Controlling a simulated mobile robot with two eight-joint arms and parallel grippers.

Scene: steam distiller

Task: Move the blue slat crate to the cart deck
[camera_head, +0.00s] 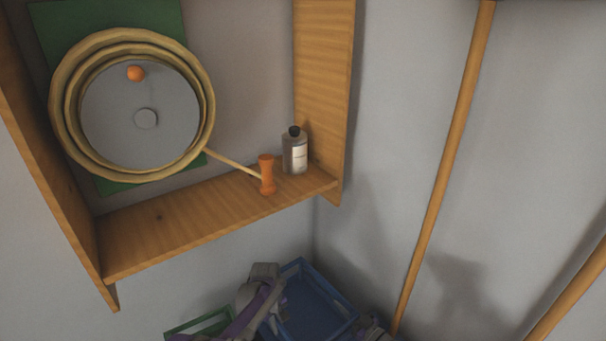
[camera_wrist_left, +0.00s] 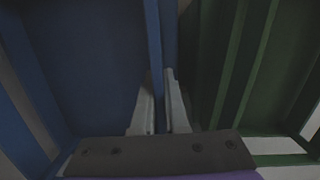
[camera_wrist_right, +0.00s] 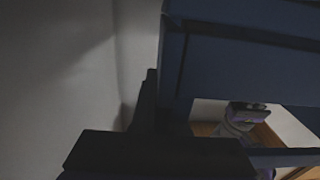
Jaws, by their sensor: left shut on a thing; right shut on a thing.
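The blue slat crate (camera_head: 318,303) is at the bottom of the head view, in the wall corner below the shelf. My left gripper (camera_wrist_left: 162,78) is shut on its side wall, with one finger on each face of the blue slat. The crate also fills the left of the left wrist view (camera_wrist_left: 85,60). My right gripper (camera_wrist_right: 150,85) is dim, at the crate's opposite side, shut on it; its fingers are hard to make out. The crate's blue wall (camera_wrist_right: 245,65) shows in the right wrist view. I cannot make out the cart deck.
A green crate (camera_head: 203,327) is close beside the blue one, left of it. Wooden poles (camera_head: 440,190) stand at the right wall.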

